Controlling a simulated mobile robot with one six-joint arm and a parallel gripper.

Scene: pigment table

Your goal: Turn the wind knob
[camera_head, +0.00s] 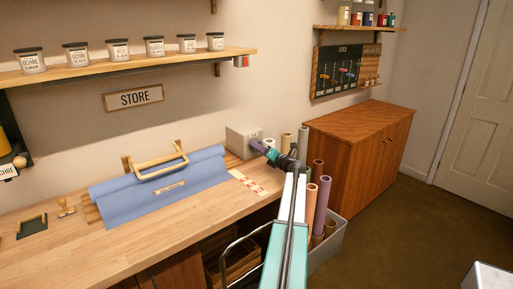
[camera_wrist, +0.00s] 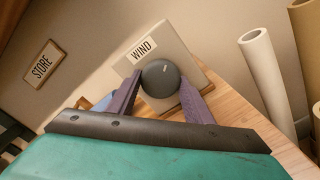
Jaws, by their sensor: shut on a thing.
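The wind knob (camera_wrist: 161,78) is a round dark knob on the front of a pale grey box, under a label (camera_wrist: 142,51) that reads WIND. The box (camera_head: 243,141) stands at the far right end of the bench in the head view, and its face also shows in the wrist view (camera_wrist: 178,42). My gripper (camera_wrist: 160,92) has its two purple fingers on either side of the knob, shut on it. In the head view my gripper (camera_head: 257,146) reaches the box front and hides the knob.
A blue cloth (camera_head: 160,190) with a wooden handle lies on the bench (camera_head: 150,235) left of the box. Rolled tubes (camera_head: 321,205) stand in a bin right of my arm. A wooden cabinet (camera_head: 345,160) stands behind them. A shelf of jars (camera_head: 130,67) hangs above.

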